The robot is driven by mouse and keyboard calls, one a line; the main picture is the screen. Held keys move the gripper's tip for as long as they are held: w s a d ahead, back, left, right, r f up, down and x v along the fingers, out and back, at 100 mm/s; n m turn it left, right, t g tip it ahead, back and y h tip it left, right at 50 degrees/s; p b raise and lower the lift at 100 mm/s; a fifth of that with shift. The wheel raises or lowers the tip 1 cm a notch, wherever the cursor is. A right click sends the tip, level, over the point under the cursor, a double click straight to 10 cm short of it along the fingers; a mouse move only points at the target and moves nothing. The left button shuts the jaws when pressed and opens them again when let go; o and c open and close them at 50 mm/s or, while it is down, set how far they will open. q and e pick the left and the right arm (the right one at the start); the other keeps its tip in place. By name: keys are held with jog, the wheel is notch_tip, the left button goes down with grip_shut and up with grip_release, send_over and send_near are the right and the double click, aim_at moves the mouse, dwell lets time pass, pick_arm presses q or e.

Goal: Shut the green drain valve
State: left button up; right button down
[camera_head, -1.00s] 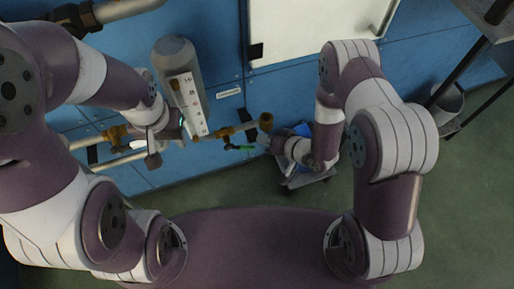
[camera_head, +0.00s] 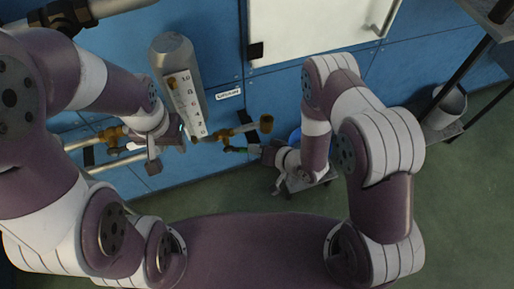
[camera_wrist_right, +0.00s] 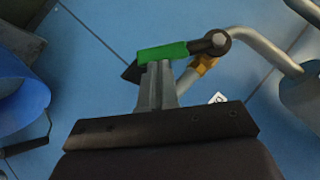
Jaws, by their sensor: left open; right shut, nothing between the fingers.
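The green valve handle (camera_head: 236,149) sits on brass pipework low on the blue wall, right of the scaled cylinder's lower end. In the right wrist view the green handle (camera_wrist_right: 163,52) lies nearly level, joined at its right to a dark pivot. My right gripper (camera_wrist_right: 156,68) is shut and empty; its fingertips are at the handle's lower left edge, and I cannot tell if they touch. In the head view the right gripper (camera_head: 262,152) is just right of the handle. My left gripper (camera_head: 172,144) is open beside the cylinder's lower end, its fingers partly hidden.
A grey cylinder with a white number scale (camera_head: 186,103) stands against the blue wall. A brass fitting (camera_head: 266,124) is above the handle. A blue bucket (camera_wrist_right: 20,95) is at the wrist view's left. A grey bin (camera_head: 446,107) and metal rack stand at right. Open green floor lies below right.

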jog(key=shift+f, duration=0.2)
jog(key=s+a+f+m+y+b, duration=0.1)
jog(key=a+f+m+y+b, duration=0.2)
jog(key=f+m+y+b, duration=0.2)
jog(key=shift+s+a+f+t+y+b, duration=0.15)
jog(key=shift+a+t+y+b, duration=0.2)
jog(key=shift+y+b, duration=0.75)
jog(key=shift+a+h, duration=0.15)
jog(key=shift+h, duration=0.15)
jog(key=p+v, duration=0.2)
jog(key=v, duration=1)
jog(key=shift+s+d+p, duration=0.15)
jog(key=shift+d+p, duration=0.15)
jog(key=shift+p, duration=0.05)
